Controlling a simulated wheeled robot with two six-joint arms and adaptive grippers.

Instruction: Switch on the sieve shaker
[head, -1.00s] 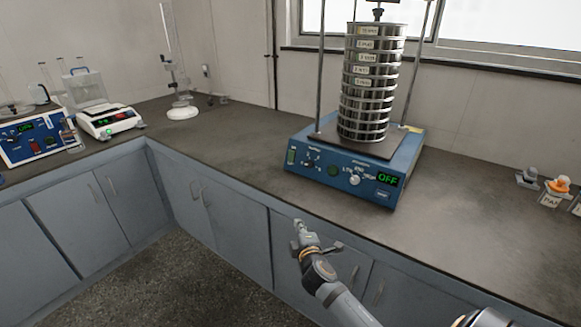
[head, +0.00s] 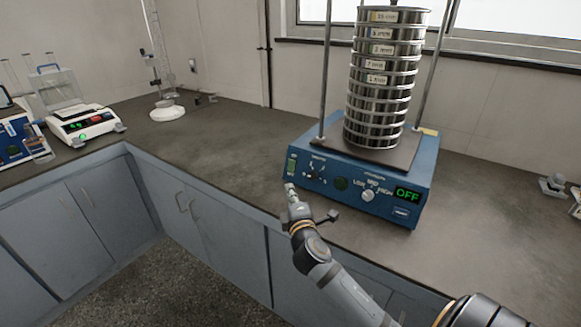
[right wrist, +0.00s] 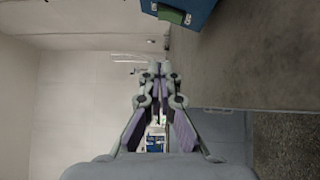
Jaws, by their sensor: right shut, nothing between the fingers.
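The sieve shaker (head: 365,203) is a blue box on the counter with a stack of several steel sieves (head: 378,95) clamped on top. Its front has a green rocker switch (head: 291,166) at the left end, knobs in the middle and a display (head: 408,194) reading OFF. My right gripper (head: 291,190) is shut and empty, its tips just below the green switch near the panel's left end. I cannot tell whether it touches the panel. In the right wrist view the shut fingers (right wrist: 159,70) point ahead, and the green switch (right wrist: 171,15) shows at the top. My left gripper is not in view.
A white balance (head: 90,124) and another blue device (head: 18,143) stand on the left counter. A stand with a white base (head: 167,113) is in the back corner. The counter left of the shaker is clear. Cabinets (head: 205,210) lie below the counter edge.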

